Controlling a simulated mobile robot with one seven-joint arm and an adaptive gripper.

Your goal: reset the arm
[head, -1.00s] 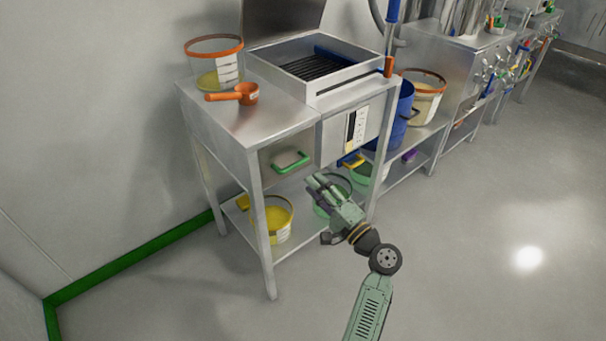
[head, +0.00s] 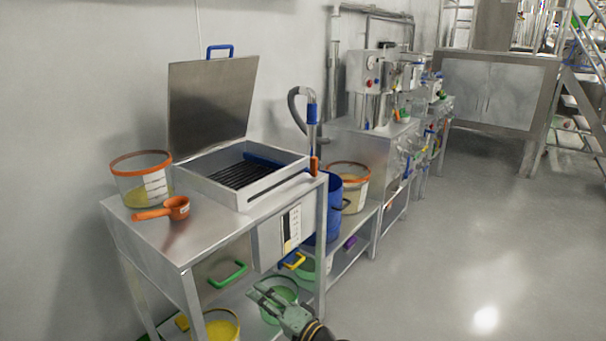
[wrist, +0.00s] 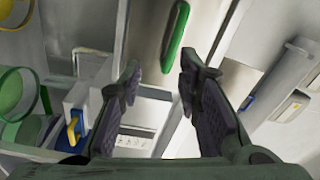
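My gripper (head: 274,300) is low in the head view, in front of the steel bench, below its control box. In the wrist view its two padded fingers (wrist: 163,98) are spread apart with nothing between them. A green handle (wrist: 175,36) shows beyond the fingertips there, and it also shows under the bench top in the head view (head: 228,275). I cannot tell how far the fingers are from it. Most of my arm is below the frame in the head view.
The steel bench (head: 200,241) holds a clear orange-rimmed bucket (head: 142,180), an orange scoop (head: 163,209) and an open-lidded unit (head: 240,177). Yellow (head: 218,326) and green (head: 279,297) buckets stand below. A blue bin (head: 331,207) is beside it. The floor at right (head: 460,240) is clear.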

